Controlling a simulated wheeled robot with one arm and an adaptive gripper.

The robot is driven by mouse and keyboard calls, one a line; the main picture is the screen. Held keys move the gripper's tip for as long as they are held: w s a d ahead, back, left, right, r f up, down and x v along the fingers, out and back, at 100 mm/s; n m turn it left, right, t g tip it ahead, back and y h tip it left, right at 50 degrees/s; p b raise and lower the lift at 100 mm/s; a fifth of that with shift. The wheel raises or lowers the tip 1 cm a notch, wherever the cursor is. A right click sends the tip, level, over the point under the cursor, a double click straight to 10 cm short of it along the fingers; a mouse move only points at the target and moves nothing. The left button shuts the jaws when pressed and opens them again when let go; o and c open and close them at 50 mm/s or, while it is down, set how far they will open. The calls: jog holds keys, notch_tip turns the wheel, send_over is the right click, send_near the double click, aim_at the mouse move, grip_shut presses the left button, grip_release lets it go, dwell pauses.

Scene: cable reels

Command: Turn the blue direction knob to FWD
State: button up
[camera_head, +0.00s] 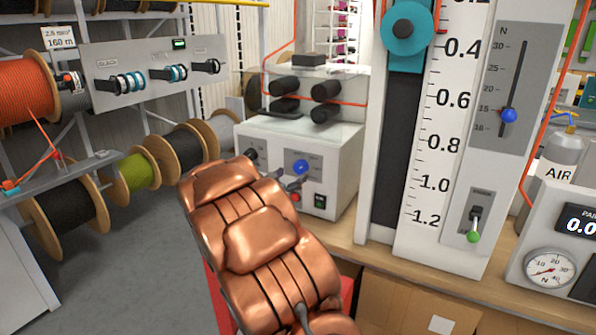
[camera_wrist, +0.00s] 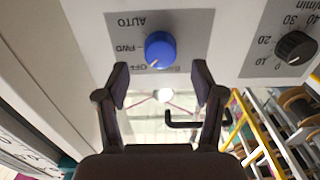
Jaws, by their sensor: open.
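The blue direction knob (camera_wrist: 160,50) is on a grey label plate in the wrist view, with its lettering upside down. AUTO, FWD and OFF can be read beside it. A pale mark at the knob's lower left edge seems to face OFF. In the head view the knob (camera_head: 301,167) shows on the front of a white machine box (camera_head: 335,160). My gripper (camera_wrist: 161,86) is open, its fingertips apart below the knob in the wrist view, with nothing between them. In the head view my copper-coloured arm hides most of the gripper.
A dark speed knob (camera_wrist: 296,47) marked m/min is beside the blue knob. A black hooked handle (camera_wrist: 183,119) shows near the right finger. In the head view, a green-tipped lever (camera_head: 474,236) and blue-tipped slider (camera_head: 509,115) stand right; cable reels (camera_head: 140,172) are left.

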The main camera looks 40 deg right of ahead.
aim_at(298, 169)
jog(key=shift+p+x, duration=0.3)
jog(key=shift+x, duration=2.35)
jog(key=c, duration=1.1)
jog(key=shift+c, duration=0.2)
jog(key=shift+f+m+b, duration=0.1)
jog(key=shift+m+b, duration=0.2)
jog(key=shift+b, duration=0.05)
jog(key=shift+w+f+m+b, duration=0.1)
jog(key=shift+m+b, duration=0.3)
jog(key=shift+b, duration=0.15)
jog(key=m+b, duration=0.4)
jog(key=shift+a+f, duration=0.1)
jog(key=shift+r+m+b, duration=0.15)
jog(key=shift+m+b, duration=0.55)
jog(key=shift+m, duration=0.15)
jog(key=shift+r+m+b, duration=0.15)
jog(key=shift+m+b, duration=0.55)
jog(key=shift+m, duration=0.15)
jog(key=shift+r, duration=0.1)
